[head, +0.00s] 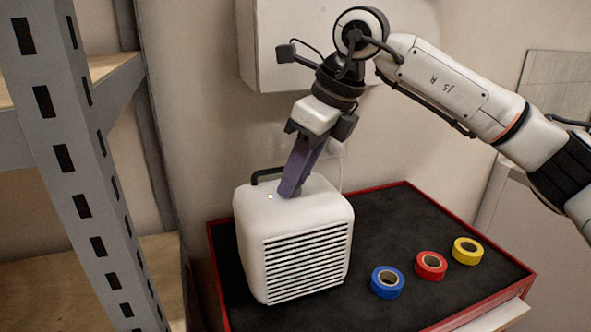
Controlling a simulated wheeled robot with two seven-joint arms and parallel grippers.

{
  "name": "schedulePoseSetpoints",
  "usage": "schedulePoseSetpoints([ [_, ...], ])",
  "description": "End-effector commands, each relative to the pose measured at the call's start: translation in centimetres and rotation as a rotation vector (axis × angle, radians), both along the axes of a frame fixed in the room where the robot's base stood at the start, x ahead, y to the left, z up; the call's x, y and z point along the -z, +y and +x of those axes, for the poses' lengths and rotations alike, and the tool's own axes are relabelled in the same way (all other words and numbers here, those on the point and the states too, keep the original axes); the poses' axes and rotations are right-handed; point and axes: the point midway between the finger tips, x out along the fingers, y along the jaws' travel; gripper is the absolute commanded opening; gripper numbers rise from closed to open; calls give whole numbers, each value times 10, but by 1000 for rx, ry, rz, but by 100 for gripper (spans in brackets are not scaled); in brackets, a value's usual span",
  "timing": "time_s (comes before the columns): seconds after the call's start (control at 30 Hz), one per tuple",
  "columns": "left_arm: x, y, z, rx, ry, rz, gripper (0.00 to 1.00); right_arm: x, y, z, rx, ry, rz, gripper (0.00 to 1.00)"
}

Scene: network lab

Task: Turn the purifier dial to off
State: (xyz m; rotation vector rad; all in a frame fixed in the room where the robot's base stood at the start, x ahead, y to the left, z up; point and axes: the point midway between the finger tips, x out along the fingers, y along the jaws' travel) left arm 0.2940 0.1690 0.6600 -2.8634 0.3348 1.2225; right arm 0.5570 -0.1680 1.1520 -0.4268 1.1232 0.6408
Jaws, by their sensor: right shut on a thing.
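The purifier (295,238) is a white rounded box with a slatted front grille and a dark handle at the top rear. It stands upright on the left part of the black work surface. My right gripper (287,192) points down onto the purifier's top, its purple fingers shut at the spot where they meet the top. The dial itself is hidden by the fingers, so its setting cannot be seen. A small pale light or mark (270,197) shows on the top, left of the fingers. My left gripper is not in view.
The black work surface (400,225) has a red rim. Blue tape (376,283), red tape (420,268) and yellow tape (457,252) rolls lie right of the purifier. A grey perforated shelf post (75,150) stands at left. A white wall box (285,45) hangs behind my right arm.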

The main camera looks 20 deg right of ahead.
Motion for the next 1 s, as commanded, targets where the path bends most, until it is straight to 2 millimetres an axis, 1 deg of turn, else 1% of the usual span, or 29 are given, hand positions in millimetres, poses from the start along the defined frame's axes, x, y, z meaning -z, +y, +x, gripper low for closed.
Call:
schedulePoseSetpoints([
  [0.03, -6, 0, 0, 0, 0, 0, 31, -3, -1, 1, -40, 3, 3, 6],
  [0.1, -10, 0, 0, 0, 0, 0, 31, -3, -1, 1, -107, 2, 2, 6],
  [0.4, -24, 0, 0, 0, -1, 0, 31, -2, -3, 4, -389, 1, 3, 6],
  [0.7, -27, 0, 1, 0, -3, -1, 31, -1, -3, 7, -628, -2, 2, 6],
  [1.0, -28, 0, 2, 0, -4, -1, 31, -1, -4, 9, -767, -2, 0, 6],
])
